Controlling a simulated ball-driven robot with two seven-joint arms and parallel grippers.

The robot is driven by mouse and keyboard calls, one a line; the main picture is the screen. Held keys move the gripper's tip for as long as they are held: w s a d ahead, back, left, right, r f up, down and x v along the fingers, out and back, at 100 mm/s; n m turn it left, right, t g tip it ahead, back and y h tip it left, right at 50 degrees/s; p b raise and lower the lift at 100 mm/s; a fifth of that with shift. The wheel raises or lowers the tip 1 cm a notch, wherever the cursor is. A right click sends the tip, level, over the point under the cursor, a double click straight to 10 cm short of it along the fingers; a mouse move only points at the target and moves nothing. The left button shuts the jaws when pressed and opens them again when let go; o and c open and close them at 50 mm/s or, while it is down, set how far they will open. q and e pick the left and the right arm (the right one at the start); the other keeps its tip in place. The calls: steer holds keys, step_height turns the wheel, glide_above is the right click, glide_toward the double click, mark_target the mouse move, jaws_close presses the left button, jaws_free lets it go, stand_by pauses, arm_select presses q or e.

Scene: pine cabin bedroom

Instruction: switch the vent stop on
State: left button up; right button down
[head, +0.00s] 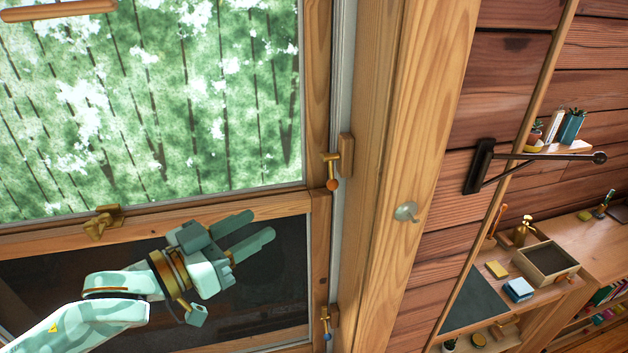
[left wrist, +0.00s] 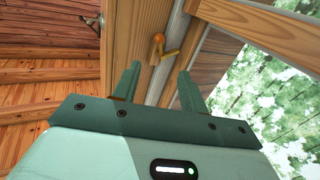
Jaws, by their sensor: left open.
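Two small brass stops sit on the right side of the window frame. The lower one has a blue ball (head: 327,336). I cannot tell from the pictures which is the vent stop. My left gripper (head: 262,226) is open and empty, left of and between the two stops, with its fingers pointing right. In the left wrist view the orange-ball stop (left wrist: 158,39) shows beyond and between the open fingertips (left wrist: 160,82), apart from them. My right gripper is not in view.
A brass sash catch (head: 103,222) sits on the window's middle rail. A round metal knob (head: 405,212) is on the wooden post at right. A black wall bracket (head: 535,158) sticks out further right, above a desk with an open tray (head: 550,280) and small items.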

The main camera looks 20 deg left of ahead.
arm_select(q)
steer(key=b, duration=0.5)
glide_toward(328, 187)
steer(key=w, duration=0.1)
steer(key=p+x, duration=0.1)
steer(key=x, duration=0.5)
steer(key=shift+w+d+r, duration=0.1)
steer(key=shift+w+d, duration=0.1)
steer(key=shift+d, duration=0.15)
steer(key=shift+w+d, duration=0.3)
steer(key=shift+w, duration=0.2)
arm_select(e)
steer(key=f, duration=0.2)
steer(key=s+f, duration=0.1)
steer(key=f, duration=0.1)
arm_select(q)
jaws_close()
